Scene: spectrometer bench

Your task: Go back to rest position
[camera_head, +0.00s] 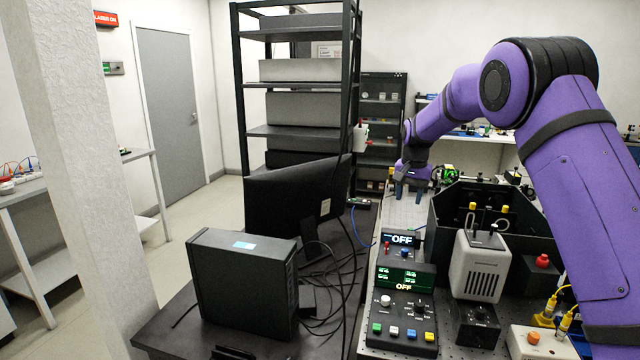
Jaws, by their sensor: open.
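My gripper (401,190) is at the end of my purple arm, small and far off, over the perforated optical bench (399,213) near its left side. Its fingers point down and look parted, with nothing seen between them. My arm comes in from the right edge, bends at a high elbow and reaches away to the left. Whether the fingertips touch the bench is too small to tell.
Control boxes with "OFF" displays (404,277) and a grey vented unit (480,266) stand on the near bench. A black enclosure (452,204) stands right of my gripper. A monitor (297,197), computer case (243,283) and loose cables are left. Floor is clear near the door (170,115).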

